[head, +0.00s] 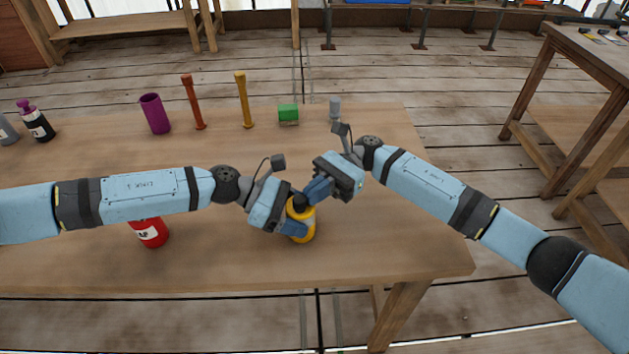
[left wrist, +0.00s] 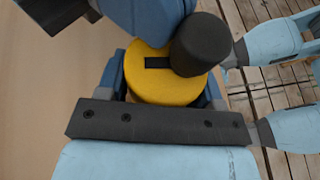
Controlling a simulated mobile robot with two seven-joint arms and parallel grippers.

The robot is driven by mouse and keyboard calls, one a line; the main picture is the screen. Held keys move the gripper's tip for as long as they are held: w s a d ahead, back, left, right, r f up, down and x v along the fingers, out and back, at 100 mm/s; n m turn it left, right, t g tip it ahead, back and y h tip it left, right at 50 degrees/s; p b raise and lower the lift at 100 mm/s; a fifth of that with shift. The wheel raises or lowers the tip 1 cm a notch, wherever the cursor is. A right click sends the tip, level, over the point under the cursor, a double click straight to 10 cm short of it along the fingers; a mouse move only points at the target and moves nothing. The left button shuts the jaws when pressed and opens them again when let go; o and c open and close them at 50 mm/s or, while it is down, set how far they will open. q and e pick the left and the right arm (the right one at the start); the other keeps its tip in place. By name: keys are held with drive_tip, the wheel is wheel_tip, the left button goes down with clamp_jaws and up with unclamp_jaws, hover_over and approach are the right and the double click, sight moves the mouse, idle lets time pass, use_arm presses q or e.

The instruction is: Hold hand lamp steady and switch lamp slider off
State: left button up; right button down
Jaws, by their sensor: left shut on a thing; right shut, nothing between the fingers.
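The hand lamp (head: 303,236) is yellow with a black part on top and stands on the wooden table near its front right. In the left wrist view its round yellow top (left wrist: 150,88) shows a dark slot (left wrist: 171,62) and a thick black cylinder (left wrist: 203,45) at the slot's right end; I take this cylinder to be the slider. My left gripper (head: 298,227) is shut on the lamp's body, a finger on each side. My right gripper (head: 316,192) is shut and empty, its tips close beside the black part. I cannot tell whether they touch it.
A red bottle (head: 151,234) stands behind my left forearm. Along the back are a purple cup (head: 154,114), an orange post (head: 193,102), a yellow post (head: 243,100), a green block (head: 288,113) and a grey piece (head: 335,107). The table's front right (head: 400,255) is clear.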

use_arm(q)
drive_tip(key=shift+w, duration=0.1)
use_arm(e)
drive_tip(key=shift+s, duration=0.1)
drive_tip(key=v, duration=1.4)
use_arm(q)
drive_tip(key=o, duration=1.1)
